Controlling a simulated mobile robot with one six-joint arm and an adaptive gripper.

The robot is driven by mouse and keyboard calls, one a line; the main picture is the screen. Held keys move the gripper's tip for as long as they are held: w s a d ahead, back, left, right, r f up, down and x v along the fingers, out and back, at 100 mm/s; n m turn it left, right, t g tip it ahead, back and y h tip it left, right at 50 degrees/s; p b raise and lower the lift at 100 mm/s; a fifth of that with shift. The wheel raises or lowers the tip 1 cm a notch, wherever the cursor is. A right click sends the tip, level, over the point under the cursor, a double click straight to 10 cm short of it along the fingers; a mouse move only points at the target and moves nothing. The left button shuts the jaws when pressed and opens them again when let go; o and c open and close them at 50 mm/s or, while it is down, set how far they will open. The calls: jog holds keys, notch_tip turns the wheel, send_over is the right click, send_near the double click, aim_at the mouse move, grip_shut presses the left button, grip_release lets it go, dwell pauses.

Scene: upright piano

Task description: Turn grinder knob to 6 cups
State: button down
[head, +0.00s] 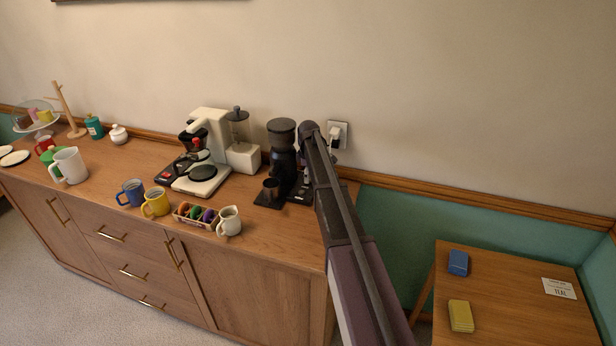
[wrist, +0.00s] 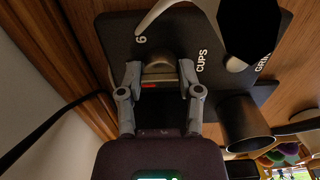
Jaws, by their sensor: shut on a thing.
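The black coffee grinder (head: 282,133) stands on the sideboard at the back right, by the wall. In the wrist view its dark control plate (wrist: 116,28) carries a "6", the word "CUPS" and part of the word "GRIND". My gripper (wrist: 159,78) has one finger on each side of the knob (wrist: 158,68) and is shut on it. The knob has a metallic top and a small red mark near its lower left edge in that view. A white curved mark runs on the plate beyond the knob; where the knob points is unclear. In the head view my arm hides the gripper and knob.
A dark cup (head: 271,187) stands at the grinder's front. A white coffee maker (head: 208,150) is to its left. A cream pitcher (head: 229,221) and a basket of coloured items (head: 195,216) stand in front. A black cord runs from the wall outlet (head: 338,133).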

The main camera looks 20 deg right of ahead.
jog(key=shift+m, duration=0.5)
jog(key=m, duration=1.1)
jog(key=shift+s, duration=0.1)
dwell(0.4)
jog(key=shift+c, duration=1.3)
grip_release()
jog(key=shift+f, duration=0.1)
jog(key=shift+n, duration=0.3)
